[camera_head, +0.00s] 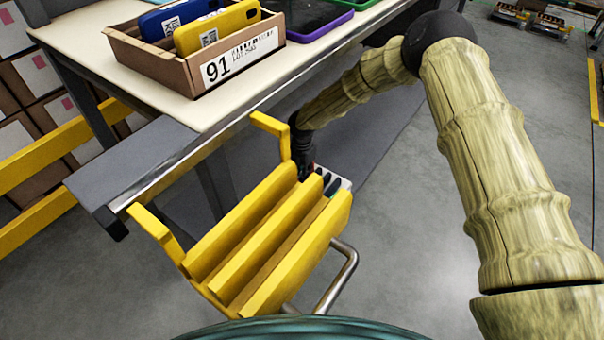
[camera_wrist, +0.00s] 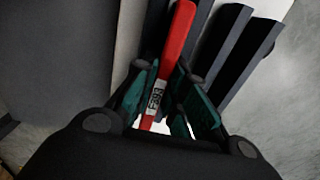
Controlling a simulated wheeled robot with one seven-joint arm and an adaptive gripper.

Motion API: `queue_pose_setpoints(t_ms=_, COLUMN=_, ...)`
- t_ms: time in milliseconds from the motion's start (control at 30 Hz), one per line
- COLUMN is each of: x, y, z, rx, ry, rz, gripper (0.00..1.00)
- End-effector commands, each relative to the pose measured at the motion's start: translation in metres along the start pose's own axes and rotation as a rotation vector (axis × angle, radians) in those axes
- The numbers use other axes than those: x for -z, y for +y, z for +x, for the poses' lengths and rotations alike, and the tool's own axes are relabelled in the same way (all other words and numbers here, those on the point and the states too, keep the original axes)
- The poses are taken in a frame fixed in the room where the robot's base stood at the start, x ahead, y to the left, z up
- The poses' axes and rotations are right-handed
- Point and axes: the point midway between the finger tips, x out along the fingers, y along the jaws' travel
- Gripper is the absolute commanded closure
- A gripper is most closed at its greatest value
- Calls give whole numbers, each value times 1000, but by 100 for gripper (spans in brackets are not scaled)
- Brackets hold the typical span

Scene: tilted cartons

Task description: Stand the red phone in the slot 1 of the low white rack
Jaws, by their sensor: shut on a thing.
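In the wrist view my gripper (camera_wrist: 165,85) is shut on the red phone (camera_wrist: 178,38), its teal fingers on either side. The phone is seen edge-on, with a white label at its near end. The low white rack (camera_wrist: 128,35) lies beyond the fingers, with dark dividers beside the phone. I cannot tell which slot the phone lines up with or whether it rests on the base. My gripper (camera_head: 306,168) is mostly hidden there, and the red phone cannot be made out.
A table (camera_head: 85,45) at upper left bears a brown carton (camera_head: 190,78) marked 91, with a blue phone (camera_head: 180,15) and a yellow phone (camera_head: 218,27).

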Motion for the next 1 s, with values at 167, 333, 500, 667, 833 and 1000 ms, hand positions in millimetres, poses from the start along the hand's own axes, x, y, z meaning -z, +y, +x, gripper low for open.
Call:
queue_pose_setpoints(t_ms=167, x=0, y=0, z=0, rx=0, ry=0, rz=0, gripper=100)
queue_pose_setpoints(t_ms=333, x=0, y=0, z=1, rx=0, ry=0, rz=0, gripper=100)
queue_pose_setpoints(t_ms=500, x=0, y=0, z=2, rx=0, ry=0, rz=0, gripper=100)
queue_pose_setpoints(t_ms=667, x=0, y=0, z=4, rx=0, ry=0, rz=0, gripper=100)
queue_pose_setpoints(t_ms=833, x=0, y=0, z=5, rx=0, ry=0, rz=0, gripper=100)
queue_pose_setpoints(t_ms=1000, x=0, y=0, z=5, rx=0, ry=0, rz=0, gripper=100)
